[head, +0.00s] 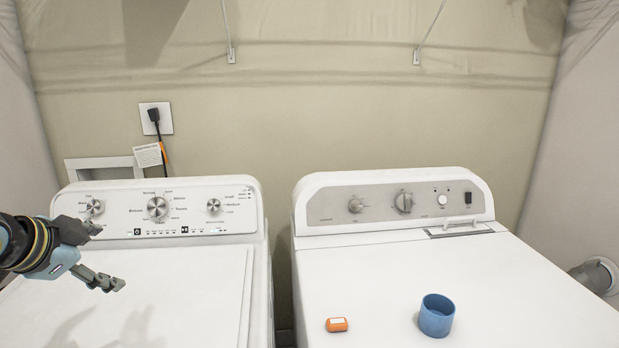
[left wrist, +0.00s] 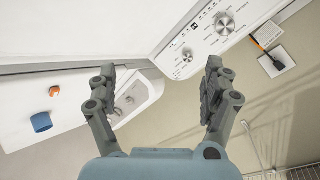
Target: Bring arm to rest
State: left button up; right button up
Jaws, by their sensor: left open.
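My left gripper (head: 107,257) comes in from the left edge of the head view, in front of the left washing machine's control panel. Its two fingers are spread apart with nothing between them. In the left wrist view the open fingers (left wrist: 160,70) frame part of the machines and wall, and neither finger holds anything. The gripper appears raised above the washer top, with a faint shadow on the lid below. My right gripper and right arm are not in view.
The left white washer (head: 190,280) and right white machine (head: 400,280) stand side by side with a narrow gap. An orange object (head: 337,325) and a blue cup (head: 436,316) sit on the right machine. A plugged cord (head: 155,116) hangs on the wall behind.

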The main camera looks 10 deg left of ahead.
pick_arm(q)
jog(key=s+d+f+n+g, duration=0.35)
jog(key=s+d, duration=0.45)
jog(key=s, duration=0.4)
jog(key=s+d+f+n+g, duration=0.2)
jog(key=s+d+f+n, duration=0.15)
jog(key=s+d, duration=0.55)
jog(key=s+a+f+g+b, duration=0.15)
jog(key=f+b, duration=0.45)
jog(key=f, duration=1.2)
jog(key=s+a+f+b, duration=0.25)
jog(key=f+b, duration=0.35)
jog(key=f, duration=1.2)
jog(key=s+f+b, duration=0.3)
jog(key=s+f, duration=0.3)
jog(key=f, duration=0.3)
jog(key=s+a+f+g+b, duration=0.1)
jog(key=s+f+b, duration=0.2)
jog(key=s+f, duration=0.3)
jog(key=s+f+b, duration=0.4)
jog(key=s+f, duration=0.2)
jog(key=f, duration=0.7)
jog(key=shift+s+a+f+g+h, duration=0.25)
jog(key=shift+s+a+g+h, duration=0.05)
jog(key=shift+s+a+h, duration=0.1)
jog(key=shift+w, duration=0.1)
